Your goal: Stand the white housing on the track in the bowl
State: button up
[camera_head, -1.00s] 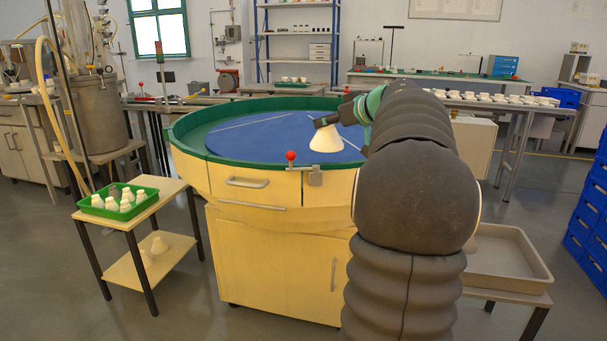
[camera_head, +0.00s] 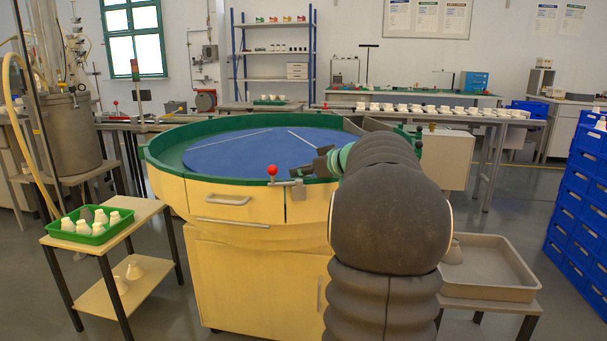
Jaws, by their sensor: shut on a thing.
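The large round bowl has a green rim (camera_head: 160,157) and a blue inner disc (camera_head: 245,152) with pale lines across it. A green band runs around the disc inside the wall. My gripper (camera_head: 322,166) is low at the near right side of the bowl, just behind the near wall and partly covered by my arm. The white housing it was holding does not show now; the wall or my arm hides it. I cannot tell whether it touches the track.
A red-knobbed clamp (camera_head: 272,171) stands on the near rim, left of my gripper. A green tray (camera_head: 95,226) of white housings is on a side table at left. A grey tray (camera_head: 500,292) is at right. Blue crates (camera_head: 580,220) stack at far right.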

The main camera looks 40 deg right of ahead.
jog(key=o, duration=1.2)
jog(key=shift+c, duration=0.2)
jog(key=shift+r, duration=0.1)
jog(key=shift+s+d+r, duration=0.1)
jog(key=shift+s+r, duration=0.05)
jog(key=shift+s, duration=0.2)
jog(key=p+v, duration=0.1)
jog(key=v, duration=1)
jog(key=shift+s, duration=0.15)
